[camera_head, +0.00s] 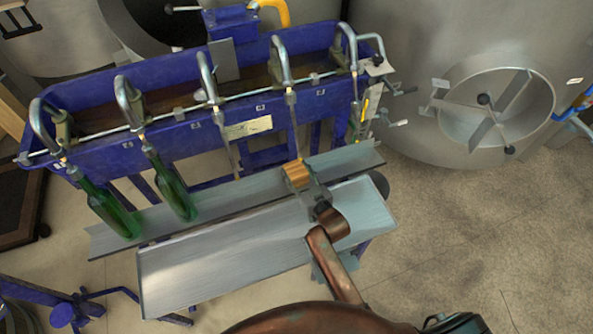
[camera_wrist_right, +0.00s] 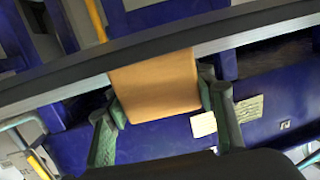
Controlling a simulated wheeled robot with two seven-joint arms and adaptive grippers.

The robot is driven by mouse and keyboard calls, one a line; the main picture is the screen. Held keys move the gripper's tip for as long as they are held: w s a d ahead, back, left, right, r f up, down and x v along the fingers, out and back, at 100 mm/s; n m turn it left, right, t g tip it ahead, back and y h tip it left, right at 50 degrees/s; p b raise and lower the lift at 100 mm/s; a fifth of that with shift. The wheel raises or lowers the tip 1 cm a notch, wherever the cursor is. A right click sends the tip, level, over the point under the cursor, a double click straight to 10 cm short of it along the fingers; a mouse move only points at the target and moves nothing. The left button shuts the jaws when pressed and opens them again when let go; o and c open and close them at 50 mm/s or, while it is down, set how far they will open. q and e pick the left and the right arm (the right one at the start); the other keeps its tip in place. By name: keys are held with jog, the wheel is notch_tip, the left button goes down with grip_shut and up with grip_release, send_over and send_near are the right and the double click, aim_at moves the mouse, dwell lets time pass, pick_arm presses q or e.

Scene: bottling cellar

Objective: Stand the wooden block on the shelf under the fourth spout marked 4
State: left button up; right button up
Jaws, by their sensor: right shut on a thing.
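The wooden block (camera_head: 297,175) is tan and small, at the grey metal shelf (camera_head: 235,198) in the head view. My right gripper (camera_head: 306,187) is shut on it from the front. The block is below the fourth spout from the left (camera_head: 289,95), close to the line of its thin tube. In the right wrist view the block (camera_wrist_right: 155,86) sits between the two green-padded fingers and overlaps the shelf edge. I cannot tell whether its base touches the shelf. The number marks are too small to read. My left gripper is not in view.
Green bottles stand under the first spout (camera_head: 107,208) and second spout (camera_head: 174,188); another green bottle (camera_head: 355,124) shows at the far right spout. The blue trough (camera_head: 190,138) is behind. A wider metal plate (camera_head: 215,275) lies in front. The shelf between second bottle and block is clear.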

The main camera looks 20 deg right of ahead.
jog(key=shift+f, duration=0.2)
jog(key=o, duration=0.9)
jog(key=shift+c, duration=0.2)
jog(key=shift+o, duration=0.9)
jog(key=shift+w+f, duration=0.1)
jog(key=shift+f, duration=0.05)
jog(key=o, duration=0.3)
jog(key=shift+o, duration=0.2)
jog(key=v, duration=1.2)
